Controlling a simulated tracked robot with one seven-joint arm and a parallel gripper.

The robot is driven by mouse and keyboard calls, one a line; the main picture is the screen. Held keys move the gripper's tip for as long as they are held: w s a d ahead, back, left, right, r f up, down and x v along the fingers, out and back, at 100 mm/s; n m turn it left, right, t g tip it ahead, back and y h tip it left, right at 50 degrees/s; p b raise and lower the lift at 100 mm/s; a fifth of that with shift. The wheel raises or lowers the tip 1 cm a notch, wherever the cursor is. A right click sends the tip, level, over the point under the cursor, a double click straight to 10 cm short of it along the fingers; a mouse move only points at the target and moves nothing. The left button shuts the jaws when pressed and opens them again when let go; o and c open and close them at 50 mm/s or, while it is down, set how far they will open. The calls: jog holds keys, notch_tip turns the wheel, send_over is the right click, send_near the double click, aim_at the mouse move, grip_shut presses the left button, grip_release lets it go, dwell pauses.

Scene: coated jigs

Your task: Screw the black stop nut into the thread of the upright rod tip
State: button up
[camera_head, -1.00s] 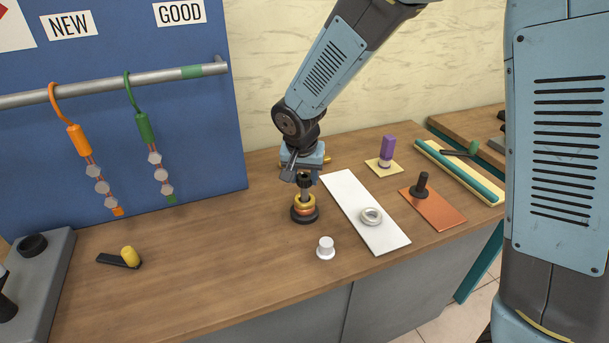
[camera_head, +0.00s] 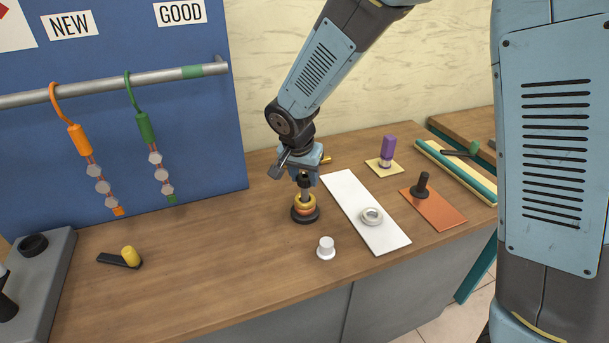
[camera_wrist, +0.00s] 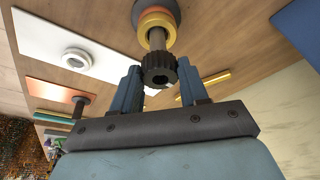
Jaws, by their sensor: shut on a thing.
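The black stop nut (camera_wrist: 158,68) is a ribbed ring with a hole, at the tip of the upright rod (camera_wrist: 157,38). My gripper (camera_wrist: 160,84) has one finger on each side of the nut and is shut on it. In the head view my gripper (camera_head: 305,174) points down over the rod, with the nut (camera_head: 304,181) just under it. The rod (camera_head: 305,192) stands on a black base (camera_head: 305,218) with gold and orange rings around its lower part. How far the nut is threaded cannot be told.
A white knob (camera_head: 326,248) stands just right of the base. A white plate (camera_head: 385,232) with a pale ring (camera_head: 371,215) lies to the right. An orange plate (camera_head: 447,215) with a black peg (camera_head: 421,186) lies beyond.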

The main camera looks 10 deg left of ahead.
jog(key=shift+m+h, duration=0.3)
jog(key=shift+m, duration=0.5)
jog(key=shift+m, duration=0.8)
jog(key=shift+a+m+g+h, duration=0.1)
jog(key=shift+m+g+h, duration=0.25)
jog(key=shift+m, duration=0.55)
jog(key=o, duration=0.6)
